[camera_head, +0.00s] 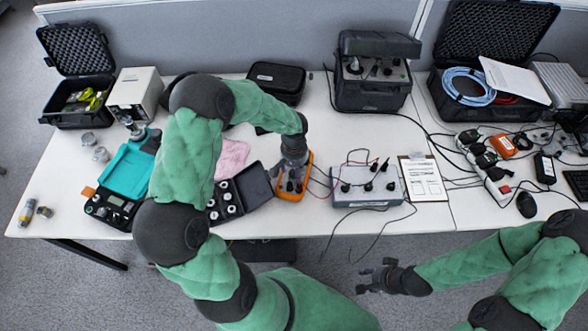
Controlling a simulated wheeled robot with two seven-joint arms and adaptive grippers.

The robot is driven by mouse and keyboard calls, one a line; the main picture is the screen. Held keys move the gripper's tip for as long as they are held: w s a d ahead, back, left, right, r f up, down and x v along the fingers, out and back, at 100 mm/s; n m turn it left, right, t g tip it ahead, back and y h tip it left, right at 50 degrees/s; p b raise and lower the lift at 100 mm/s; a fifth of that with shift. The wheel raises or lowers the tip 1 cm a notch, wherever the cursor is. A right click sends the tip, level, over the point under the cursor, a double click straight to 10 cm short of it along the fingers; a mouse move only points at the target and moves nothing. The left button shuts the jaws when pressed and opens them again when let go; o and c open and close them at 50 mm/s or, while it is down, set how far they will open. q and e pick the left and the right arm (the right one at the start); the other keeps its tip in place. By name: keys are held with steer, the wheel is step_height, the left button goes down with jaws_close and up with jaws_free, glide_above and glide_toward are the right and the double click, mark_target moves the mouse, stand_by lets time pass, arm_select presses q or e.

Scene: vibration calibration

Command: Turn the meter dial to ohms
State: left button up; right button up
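The meter is an orange-edged handheld unit (306,174) lying on the white table near the middle. My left gripper (289,178) is over it, pointing down, with its fingers at the meter's face. The gripper hides the dial and most of the face, so I cannot tell the dial's setting, or whether the fingers touch or grip it. My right gripper (376,278) is in front of the table's edge, well away from the meter. Its fingers are spread apart, with nothing between them.
A grey box with black knobs (366,203) stands just right of the meter, with leads running to it. An open black case (256,185) is close on the left. A clipboard (424,180), power strip (487,165) and equipment cases (372,75) fill the right and back.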

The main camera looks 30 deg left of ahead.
arm_select(q)
steer(key=c, duration=1)
steer(key=shift+c, duration=0.2)
steer(key=shift+m, duration=0.3)
steer(key=m+p, duration=0.1)
steer(key=m, duration=0.3)
steer(key=shift+s+p, duration=0.1)
steer(key=shift+p, duration=0.2)
steer(key=shift+m+p, duration=0.45)
steer(key=shift+m, duration=1.05)
steer(key=o, duration=1.2)
steer(key=shift+c, duration=0.2)
